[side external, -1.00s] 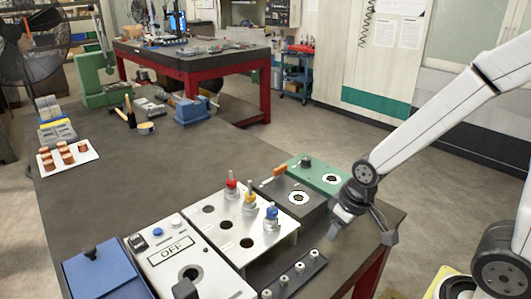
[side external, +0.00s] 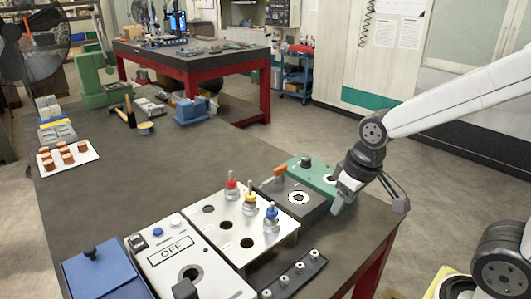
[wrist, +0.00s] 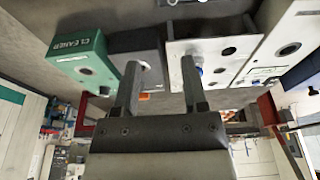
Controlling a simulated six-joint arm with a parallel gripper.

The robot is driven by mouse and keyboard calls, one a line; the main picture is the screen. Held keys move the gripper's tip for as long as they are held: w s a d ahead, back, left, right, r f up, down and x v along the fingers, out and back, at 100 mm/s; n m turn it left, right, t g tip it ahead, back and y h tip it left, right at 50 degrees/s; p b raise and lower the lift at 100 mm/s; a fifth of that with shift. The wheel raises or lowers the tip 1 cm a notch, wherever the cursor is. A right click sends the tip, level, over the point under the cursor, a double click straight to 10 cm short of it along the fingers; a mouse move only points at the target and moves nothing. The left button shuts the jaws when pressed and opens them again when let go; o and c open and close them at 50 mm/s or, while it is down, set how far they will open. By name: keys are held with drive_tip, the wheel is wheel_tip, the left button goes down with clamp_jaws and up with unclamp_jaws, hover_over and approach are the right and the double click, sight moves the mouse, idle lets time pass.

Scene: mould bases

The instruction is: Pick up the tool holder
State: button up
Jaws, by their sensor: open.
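Three tool holders stand upright in the white rack plate (side external: 226,245): one with a red collar (side external: 232,189), one with a yellow collar (side external: 250,204) and one with a blue collar (side external: 271,218). My gripper (side external: 340,207) is beside the green box, to the right of the holders and apart from them. In the wrist view my gripper (wrist: 160,72) has its two fingers spread, with nothing between them. The white rack plate there (wrist: 222,66) is partly hidden by the right finger. A small blue part shows by that finger.
The green cleaner box (side external: 318,173) and a dark box (side external: 290,195) with a round opening stand beside the rack. A strip with several pegs (side external: 295,274) lies in front. The OFF box (side external: 185,258) and blue box (side external: 100,273) are left. The table's middle is clear.

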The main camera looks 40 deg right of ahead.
drive_tip(key=w+m+y, duration=0.1)
drive_tip(key=w+m, duration=0.2)
drive_tip(key=m+t+y, duration=0.3)
drive_tip(key=m+y, duration=0.9)
drive_tip(key=m, duration=0.8)
hover_over(226, 192)
drive_tip(key=s+d, duration=0.3)
drive_tip(key=d, duration=0.4)
drive_tip(key=f, duration=0.5)
drive_tip(key=shift+w+a, duration=0.2)
drive_tip(key=shift+x, duration=1.3)
drive_tip(key=shift+f+x, duration=0.15)
drive_tip(key=shift+x, duration=1.15)
drive_tip(key=shift+f+x, duration=0.1)
drive_tip(key=shift+x, duration=1.2)
drive_tip(key=shift+s+d, duration=0.1)
